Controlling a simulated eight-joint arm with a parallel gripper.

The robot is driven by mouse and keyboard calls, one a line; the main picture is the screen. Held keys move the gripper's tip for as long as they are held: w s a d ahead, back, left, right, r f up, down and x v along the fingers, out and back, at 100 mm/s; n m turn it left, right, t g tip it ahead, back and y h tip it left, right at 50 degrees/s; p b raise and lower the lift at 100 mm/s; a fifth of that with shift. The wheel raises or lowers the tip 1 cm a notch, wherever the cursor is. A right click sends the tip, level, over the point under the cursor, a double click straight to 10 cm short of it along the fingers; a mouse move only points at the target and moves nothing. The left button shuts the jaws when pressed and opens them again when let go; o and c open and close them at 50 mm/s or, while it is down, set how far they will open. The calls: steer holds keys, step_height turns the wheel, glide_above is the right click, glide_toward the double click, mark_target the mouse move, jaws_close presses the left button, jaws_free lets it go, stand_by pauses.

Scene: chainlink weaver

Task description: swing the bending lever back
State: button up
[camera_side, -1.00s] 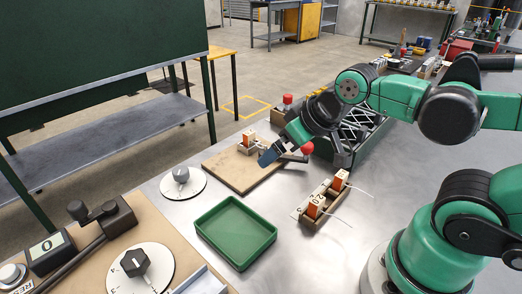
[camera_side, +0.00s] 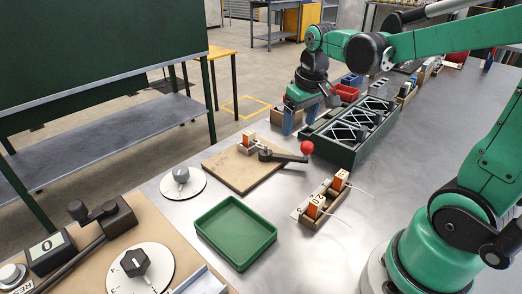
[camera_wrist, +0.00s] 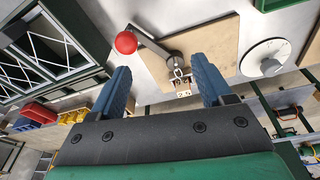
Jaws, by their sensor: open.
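The bending lever (camera_side: 287,157) is a dark arm with a red ball knob, pivoted on a tan board (camera_side: 222,173). In the side view its knob end points right, toward the green rack. The lever also shows in the wrist view (camera_wrist: 151,43), with the red knob at its upper left end. A small tagged block (camera_side: 248,139) stands at the board's back edge by the pivot. My gripper (camera_side: 297,122) is open with blue fingers pointing down, behind the lever and apart from it. In the wrist view nothing sits between the fingers (camera_wrist: 165,88).
A dark green rack (camera_side: 345,152) with lattice chain pieces stands just right of my gripper. A wooden holder with orange tagged blocks (camera_side: 322,203) and an empty green tray (camera_side: 235,232) lie in front. A white dial (camera_side: 183,184) is left of the board.

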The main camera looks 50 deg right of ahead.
steer(key=m+g, duration=0.1)
steer(key=g, duration=0.1)
glide_above(308, 142)
step_height(308, 142, down, 2)
steer(key=shift+w+f+y, duration=0.1)
steer(key=shift+f+y, duration=0.15)
steer(key=shift+y, duration=0.05)
steer(key=shift+f, duration=2.75)
steer(key=shift+c, duration=0.2)
jaws_close()
